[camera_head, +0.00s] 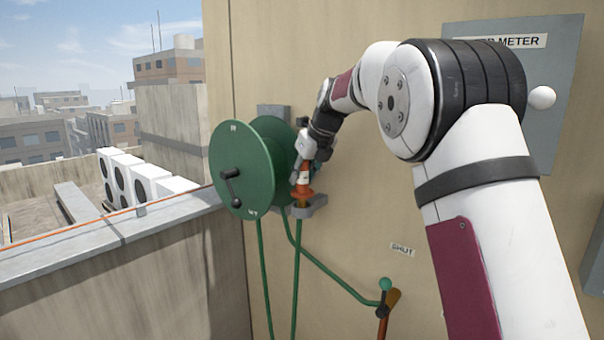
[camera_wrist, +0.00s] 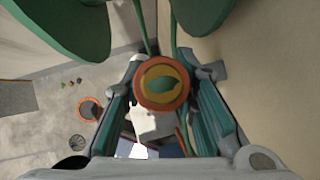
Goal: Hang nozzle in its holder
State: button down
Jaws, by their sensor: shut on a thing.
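The nozzle (camera_head: 303,188) is orange with a pale band and stands roughly upright beside the green hose reel. My gripper (camera_head: 304,172) is shut on the nozzle from above. In the wrist view the nozzle's round end (camera_wrist: 162,84), an orange ring with a yellow and green middle, sits between the two fingers of my gripper (camera_wrist: 165,76). The grey holder (camera_head: 313,207) juts from the wall at the nozzle's lower part. I cannot tell whether the nozzle rests in it or is just above it.
The green hose reel (camera_head: 240,170) with a black crank is close on the left. Green hose (camera_head: 297,270) hangs below. A green-knobbed lever (camera_head: 385,285) is low on the wall near a "SHUT" label (camera_head: 402,250). A grey meter box (camera_head: 560,70) is at right, a parapet (camera_head: 110,240) at left.

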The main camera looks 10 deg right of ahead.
jog(key=shift+f, duration=1.2)
jog(key=c, duration=1.2)
grip_release()
